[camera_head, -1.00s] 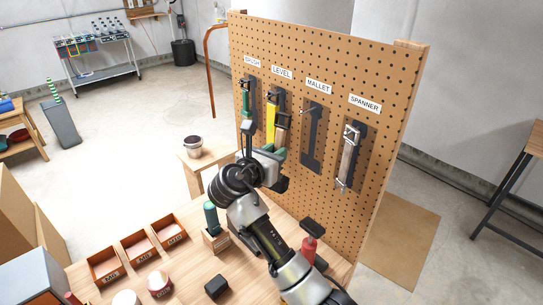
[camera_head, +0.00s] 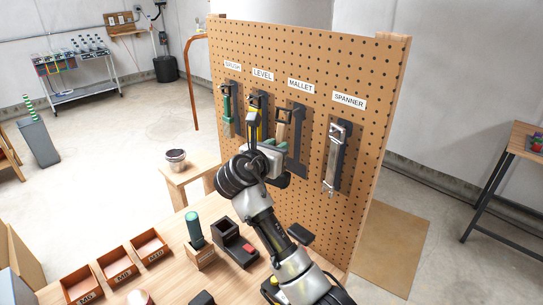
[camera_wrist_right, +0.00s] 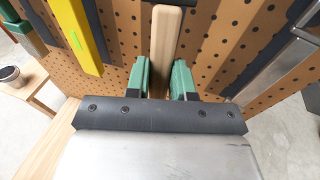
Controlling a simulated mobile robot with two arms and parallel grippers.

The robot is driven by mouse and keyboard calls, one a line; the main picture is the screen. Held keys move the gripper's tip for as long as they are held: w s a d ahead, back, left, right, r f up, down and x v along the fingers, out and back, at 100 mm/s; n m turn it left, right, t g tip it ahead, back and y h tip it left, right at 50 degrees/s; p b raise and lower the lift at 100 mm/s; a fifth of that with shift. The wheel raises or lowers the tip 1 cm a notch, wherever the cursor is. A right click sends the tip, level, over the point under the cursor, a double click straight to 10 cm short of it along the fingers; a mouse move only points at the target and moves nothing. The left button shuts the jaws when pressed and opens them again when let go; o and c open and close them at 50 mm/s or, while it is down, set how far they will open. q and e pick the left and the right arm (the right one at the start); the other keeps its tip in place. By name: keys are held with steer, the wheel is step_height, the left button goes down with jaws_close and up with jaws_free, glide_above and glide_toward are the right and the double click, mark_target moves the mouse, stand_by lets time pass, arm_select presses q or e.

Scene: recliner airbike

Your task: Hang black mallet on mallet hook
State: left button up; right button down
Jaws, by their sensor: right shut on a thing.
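My right gripper (camera_head: 273,144) is shut on the handle, in front of the pegboard. In the right wrist view the handle (camera_wrist_right: 165,45) stands between the green fingers (camera_wrist_right: 160,78). The mallet overlaps the left edge of the dark backing (camera_head: 299,143) under the MALLET label (camera_head: 300,86). The mallet hook itself is too small or hidden to make out, and I cannot tell whether the mallet touches it. My left gripper is out of view.
On the pegboard (camera_head: 355,70), a green-handled brush (camera_head: 226,104) and a yellow level (camera_head: 252,131) hang to the left, and a spanner (camera_head: 332,160) to the right. Red bins (camera_head: 117,266) and holders (camera_head: 235,243) stand on the bench below.

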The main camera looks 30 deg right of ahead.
steer(key=shift+w+d+b, duration=0.2)
steer(key=shift+d+b, duration=0.2)
steer(key=shift+d, duration=0.1)
steer(key=shift+d+r, duration=0.1)
steer(key=shift+d, duration=0.15)
steer(key=shift+w+d+f+p, duration=0.25)
steer(key=shift+d+p, duration=0.15)
steer(key=shift+p, duration=0.4)
steer(key=shift+d+p, duration=0.1)
steer(key=shift+p, duration=0.2)
steer(key=shift+f, duration=0.15)
steer(key=shift+f, duration=0.1)
steer(key=c, duration=0.9)
jaws_free()
